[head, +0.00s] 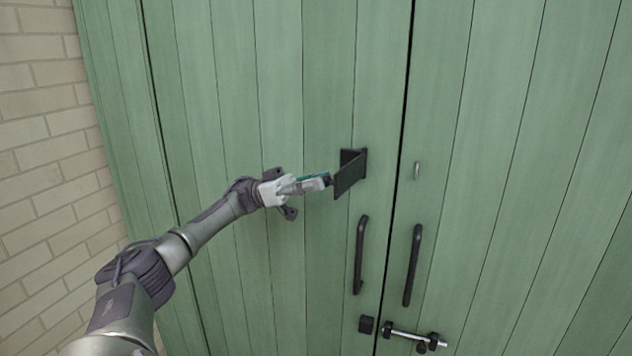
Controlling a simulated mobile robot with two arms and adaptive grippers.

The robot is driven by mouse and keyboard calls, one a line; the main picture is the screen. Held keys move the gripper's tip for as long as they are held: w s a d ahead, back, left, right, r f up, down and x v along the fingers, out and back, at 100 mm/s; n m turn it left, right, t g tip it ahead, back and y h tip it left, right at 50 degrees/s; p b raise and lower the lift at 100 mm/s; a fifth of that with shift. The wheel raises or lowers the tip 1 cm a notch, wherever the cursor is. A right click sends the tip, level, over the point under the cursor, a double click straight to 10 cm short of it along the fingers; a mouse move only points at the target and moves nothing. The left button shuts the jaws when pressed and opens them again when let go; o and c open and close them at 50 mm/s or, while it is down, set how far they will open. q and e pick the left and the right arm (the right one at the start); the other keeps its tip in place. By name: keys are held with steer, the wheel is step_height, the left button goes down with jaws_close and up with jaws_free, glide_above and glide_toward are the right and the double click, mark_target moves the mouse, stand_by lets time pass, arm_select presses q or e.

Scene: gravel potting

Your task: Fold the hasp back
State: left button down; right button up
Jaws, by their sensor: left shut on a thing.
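The hasp (350,174) is a dark metal plate on the left green door, near the gap between the doors. Its leaf stands out from the door at an angle, swung away from the staple (416,170) on the right door. My left gripper (328,181) reaches in from the left and is shut on the hasp at the leaf's left edge. The fingertips are small here and partly hidden against the dark plate. My right gripper does not show.
Two dark upright handles (360,255) (412,265) sit below the hasp, one on each door. A bolt (408,334) with a bright rod is low on the right door, with a dark keeper (366,324) on the left door. A brick wall (45,150) stands at the left.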

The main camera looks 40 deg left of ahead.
arm_select(q)
steer(key=shift+a+r+g, duration=0.1)
steer(key=shift+r+g, duration=0.05)
steer(key=shift+g, duration=0.25)
steer(key=c, duration=1)
jaws_free()
steer(key=shift+w, duration=0.1)
steer(key=v, duration=0.7)
steer(key=shift+a, duration=0.15)
steer(key=shift+f, duration=0.2)
